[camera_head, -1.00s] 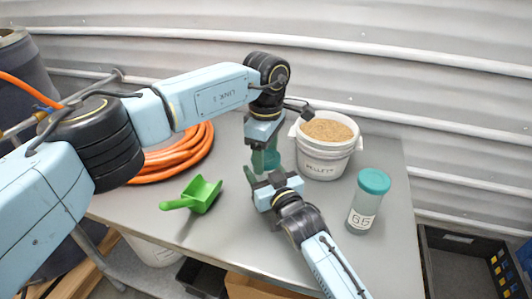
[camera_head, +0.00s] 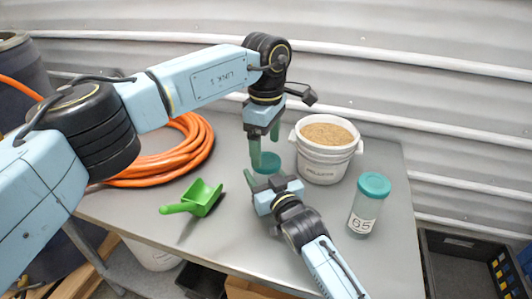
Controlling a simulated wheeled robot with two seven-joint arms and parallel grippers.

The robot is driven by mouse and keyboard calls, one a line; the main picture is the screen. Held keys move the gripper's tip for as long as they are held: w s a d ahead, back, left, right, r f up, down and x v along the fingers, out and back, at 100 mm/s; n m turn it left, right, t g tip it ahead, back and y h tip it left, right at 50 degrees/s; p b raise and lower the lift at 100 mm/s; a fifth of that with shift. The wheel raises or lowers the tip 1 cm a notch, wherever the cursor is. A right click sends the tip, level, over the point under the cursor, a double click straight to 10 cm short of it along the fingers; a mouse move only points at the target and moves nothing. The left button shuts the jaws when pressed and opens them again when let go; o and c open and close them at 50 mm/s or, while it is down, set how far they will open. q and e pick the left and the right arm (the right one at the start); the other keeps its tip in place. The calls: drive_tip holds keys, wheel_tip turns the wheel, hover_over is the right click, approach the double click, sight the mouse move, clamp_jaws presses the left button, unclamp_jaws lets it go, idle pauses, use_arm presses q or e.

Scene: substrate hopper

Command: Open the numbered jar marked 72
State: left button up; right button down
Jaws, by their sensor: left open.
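A jar with a teal lid (camera_head: 268,161) stands near the middle of the table, mostly hidden behind my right gripper; its number cannot be seen. The lid sits at the jar's top. My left gripper (camera_head: 265,146) points down just above this lid, open, its green fingers apart and nothing between them. My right gripper (camera_head: 262,180) is low at the front of the jar, with one green finger showing on the left side; the other finger is hidden, so its grip cannot be told. Another teal-lidded jar (camera_head: 367,205), marked 65, stands upright at the right.
A white bucket of pellets (camera_head: 323,165) stands close behind and right of the middle jar. A green scoop (camera_head: 195,198) lies to the left. An orange coiled hose (camera_head: 172,160) lies at the back left. The table (camera_head: 225,235) is clear at the front.

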sight(266, 160)
use_arm(q)
wheel_tip(266, 160, up, 4)
drive_tip(key=shift+f+n, duration=0.2)
drive_tip(key=shift+n, duration=0.3)
drive_tip(key=shift+c, duration=0.2)
drive_tip(key=shift+f, duration=3.9)
drive_tip(key=c, duration=0.9)
drive_tip(key=o, duration=1)
drive_tip(key=shift+r, duration=0.1)
